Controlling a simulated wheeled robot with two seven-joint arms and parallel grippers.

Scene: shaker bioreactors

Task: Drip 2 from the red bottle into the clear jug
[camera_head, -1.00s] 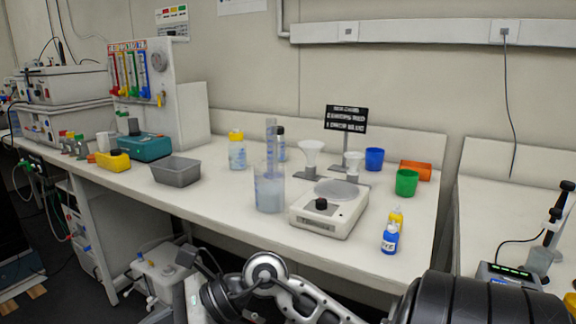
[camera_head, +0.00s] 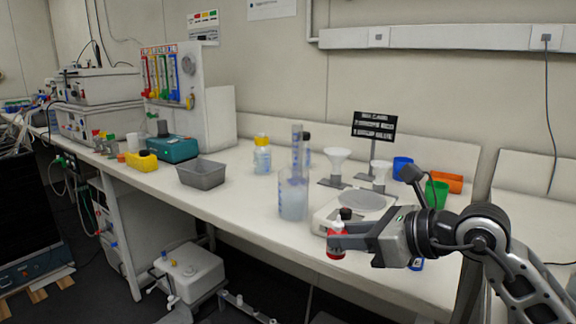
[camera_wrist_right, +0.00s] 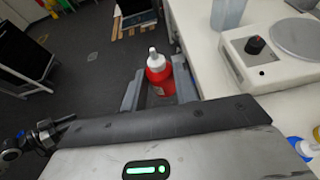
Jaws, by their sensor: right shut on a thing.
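The red bottle (camera_head: 336,246) with a white nozzle is in my right gripper (camera_head: 340,238), in front of the bench's front edge. In the right wrist view the red bottle (camera_wrist_right: 160,76) sits between the two fingers with its white tip pointing up the picture. The clear jug (camera_head: 293,198) stands on the bench, left of the gripper and apart from it, with pale blue marks and a tall clear cylinder showing at it. The jug's lower part also shows at the top of the right wrist view (camera_wrist_right: 229,12). My left gripper does not show.
A white stirrer plate (camera_head: 367,203) stands right of the jug, partly behind my right arm. A grey tray (camera_head: 201,174), a yellow-capped bottle (camera_head: 262,158), white funnels (camera_head: 338,160), a blue cup (camera_head: 402,166) and a green cup (camera_head: 437,192) stand around. The bench front left of the jug is clear.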

